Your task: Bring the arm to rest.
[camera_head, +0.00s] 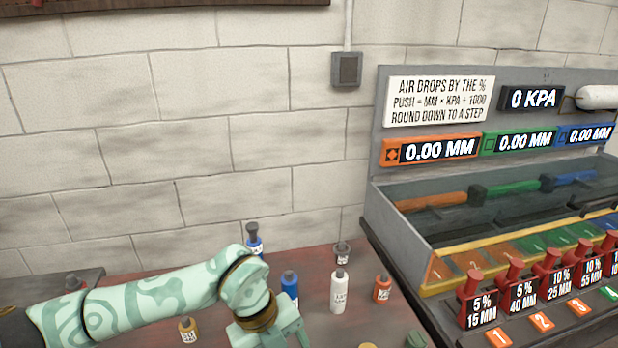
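My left arm, pale green with darker patterns, comes in from the left along the bottom of the head view. It bends down at a joint near the middle. My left gripper (284,328) points down at the bottom edge, over or in front of the reddish table (225,275). Its fingertips are cut off by the frame, so I cannot tell whether it is open or shut, or holds anything. My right gripper is not in view.
Blue bottles (290,287), a white bottle (338,292), an orange bottle (382,289) and a yellow bottle (187,330) stand near my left arm. A grey bench (400,235) with displays and red-handled plungers (474,299) fills the right. A brick wall stands behind.

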